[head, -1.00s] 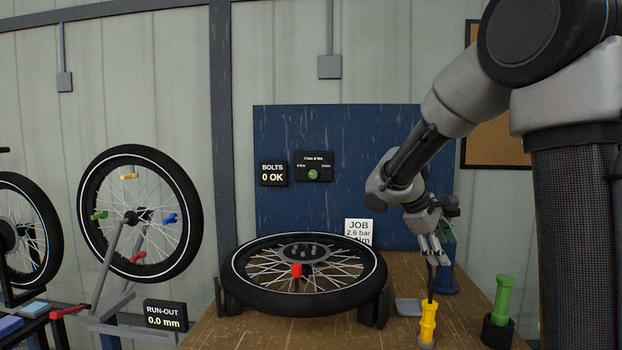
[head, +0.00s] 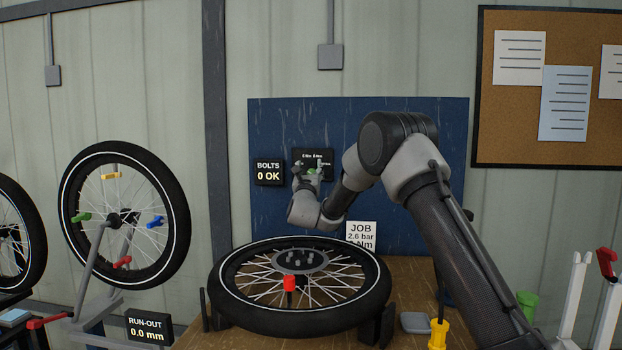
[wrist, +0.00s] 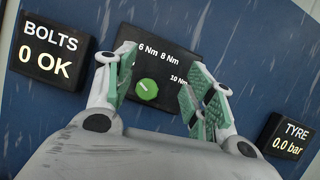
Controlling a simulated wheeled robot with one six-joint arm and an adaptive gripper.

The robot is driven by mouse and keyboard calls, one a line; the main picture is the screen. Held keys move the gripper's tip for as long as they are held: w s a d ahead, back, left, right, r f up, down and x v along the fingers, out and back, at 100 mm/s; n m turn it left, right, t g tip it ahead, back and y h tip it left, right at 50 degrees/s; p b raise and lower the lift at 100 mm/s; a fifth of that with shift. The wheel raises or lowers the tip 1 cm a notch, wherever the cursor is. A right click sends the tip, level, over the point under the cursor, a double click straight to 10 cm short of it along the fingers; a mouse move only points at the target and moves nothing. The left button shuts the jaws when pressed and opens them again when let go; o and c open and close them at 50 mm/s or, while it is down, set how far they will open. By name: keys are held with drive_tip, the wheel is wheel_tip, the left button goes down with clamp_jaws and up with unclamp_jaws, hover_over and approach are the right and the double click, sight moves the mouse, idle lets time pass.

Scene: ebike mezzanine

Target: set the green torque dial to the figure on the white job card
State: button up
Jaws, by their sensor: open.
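The round green torque dial (wrist: 147,89) sits on a black panel (wrist: 184,38) on the blue board. Labels 6 Nm, 8 Nm and 10 Nm are readable around it; the left side of the scale is hidden by a finger. I cannot tell clearly which figure the dial points to. My gripper (wrist: 162,86) is open, with its green-padded fingers apart on either side of the dial. In the head view my gripper (head: 307,171) is in front of the panel. The white job card (head: 361,231) reads JOB, 2.6 bar and an Nm figure that is cut off.
A BOLTS display (head: 268,171) reading 0 OK is left of the panel. A TYRE display (wrist: 286,137) reading 0.0 bar is at right in the wrist view. A wheel (head: 225,300) with a red-capped part lies on the bench below. A yellow tool (head: 438,335) stands at right.

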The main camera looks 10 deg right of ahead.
wheel_tip(320, 180, down, 6)
drive_tip(key=x, duration=0.7)
drive_tip(key=shift+w+f, duration=0.15)
drive_tip(key=shift+d, duration=0.1)
drive_tip(key=c, duration=1)
